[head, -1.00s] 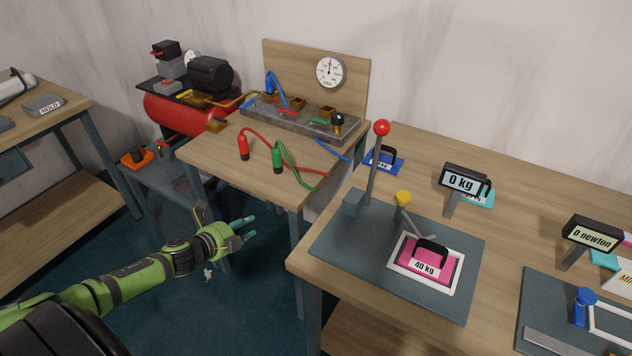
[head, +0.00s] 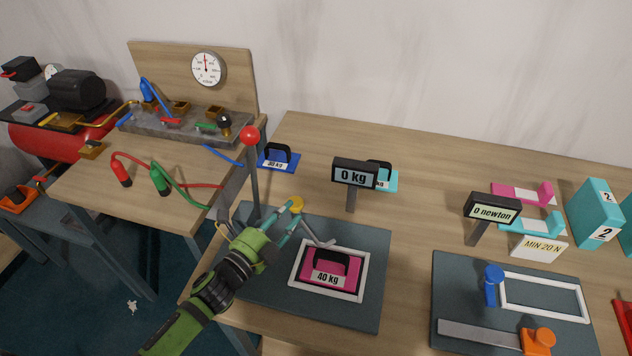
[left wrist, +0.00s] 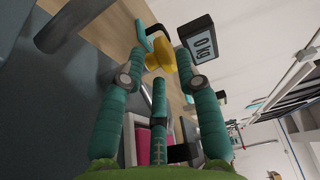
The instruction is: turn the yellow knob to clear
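The yellow knob (head: 297,204) sits on a grey bent lever (head: 318,236) on the dark plate of the scale. My left gripper (head: 284,217) reaches up to the knob from the lower left. In the left wrist view the yellow knob (left wrist: 160,56) lies between the tips of the spread teal fingers (left wrist: 163,52), with a third finger below it. The fingers look open around it; firm contact is not clear. The scale display (head: 354,174) reads 0 kg. A pink 40 kg weight (head: 329,270) lies in the white frame on the plate. My right gripper is not in view.
A tall lever with a red ball (head: 250,135) stands close behind my left gripper. A blue weight (head: 279,158) lies behind the plate. A second station with a 0 newton display (head: 492,209) is at the right. Bare table lies between the two stations.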

